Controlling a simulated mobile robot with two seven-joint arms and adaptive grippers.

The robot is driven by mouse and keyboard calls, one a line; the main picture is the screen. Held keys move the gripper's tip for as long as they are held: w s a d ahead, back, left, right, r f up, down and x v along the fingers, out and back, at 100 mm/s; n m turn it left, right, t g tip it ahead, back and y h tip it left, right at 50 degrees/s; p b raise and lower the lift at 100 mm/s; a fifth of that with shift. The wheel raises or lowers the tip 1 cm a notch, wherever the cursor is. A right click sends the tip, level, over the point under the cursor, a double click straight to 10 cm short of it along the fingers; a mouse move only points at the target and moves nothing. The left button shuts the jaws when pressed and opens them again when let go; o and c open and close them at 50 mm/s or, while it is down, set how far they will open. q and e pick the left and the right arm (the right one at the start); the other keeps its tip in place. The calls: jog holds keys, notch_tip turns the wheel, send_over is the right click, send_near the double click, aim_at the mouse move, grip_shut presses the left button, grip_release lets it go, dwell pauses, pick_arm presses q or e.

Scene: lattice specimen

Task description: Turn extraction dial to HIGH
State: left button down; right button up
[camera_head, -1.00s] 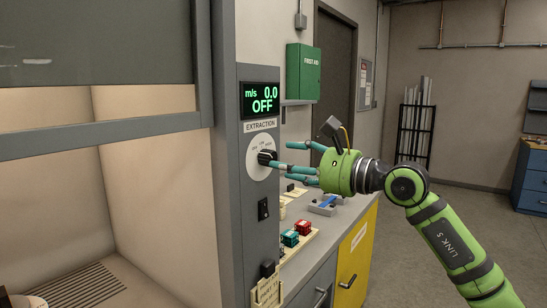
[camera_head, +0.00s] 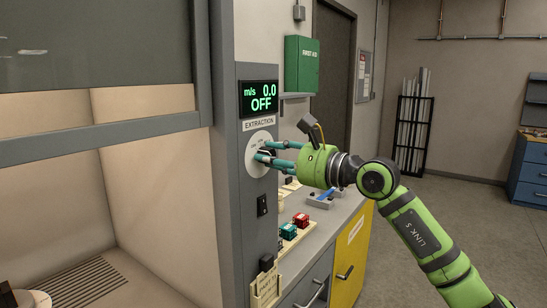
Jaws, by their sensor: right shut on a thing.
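The extraction dial (camera_head: 259,137) is a white round plate with a black knob on the grey panel of the fume hood. The display (camera_head: 260,98) above it reads "m/s 0.0" and "OFF". My right gripper (camera_head: 262,154), green with teal fingers, comes in from the right and is shut on the black knob. The fingers hide most of the knob, so I cannot tell where it points. My left gripper is not in view.
A black rocker switch (camera_head: 262,205) sits on the panel below the dial. Red and green blocks (camera_head: 288,231) and a blue-handled item (camera_head: 324,195) lie on the bench to the right. The hood's sash frame (camera_head: 110,135) is at the left.

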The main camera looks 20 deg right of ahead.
jog(key=shift+f+m+b, duration=0.15)
jog(key=shift+m+b, duration=0.25)
jog(key=shift+m, duration=8.5)
jog(key=o, duration=1.1)
jog(key=shift+o, duration=0.2)
